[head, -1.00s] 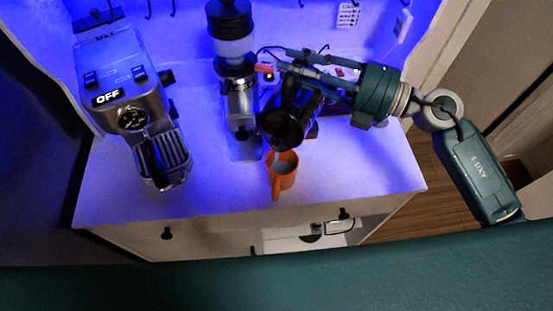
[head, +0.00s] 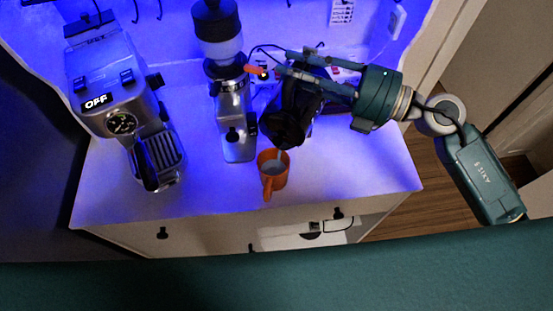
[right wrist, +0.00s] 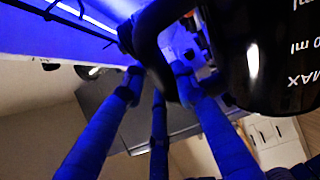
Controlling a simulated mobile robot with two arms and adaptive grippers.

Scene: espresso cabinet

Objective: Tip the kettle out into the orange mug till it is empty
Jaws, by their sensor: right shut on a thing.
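The dark kettle (head: 287,118) hangs tilted, mouth downward, above and just behind the orange mug. The orange mug (head: 265,182) stands upright near the counter's front edge, its handle toward the front, with greyish content inside. My right gripper (head: 286,65) comes in from the right and is shut on the kettle's handle. In the right wrist view, the black handle (right wrist: 150,40) passes between the fingers, and the kettle body (right wrist: 258,60) shows white ml and MAX marks. How much is left in the kettle cannot be seen. My left gripper is not in view.
A silver grinder (head: 234,115) stands close to the left of the kettle. An espresso machine (head: 122,95) reading OFF stands further left on the white counter (head: 215,190). The counter's right front is clear. Drawers with dark knobs lie below the front edge.

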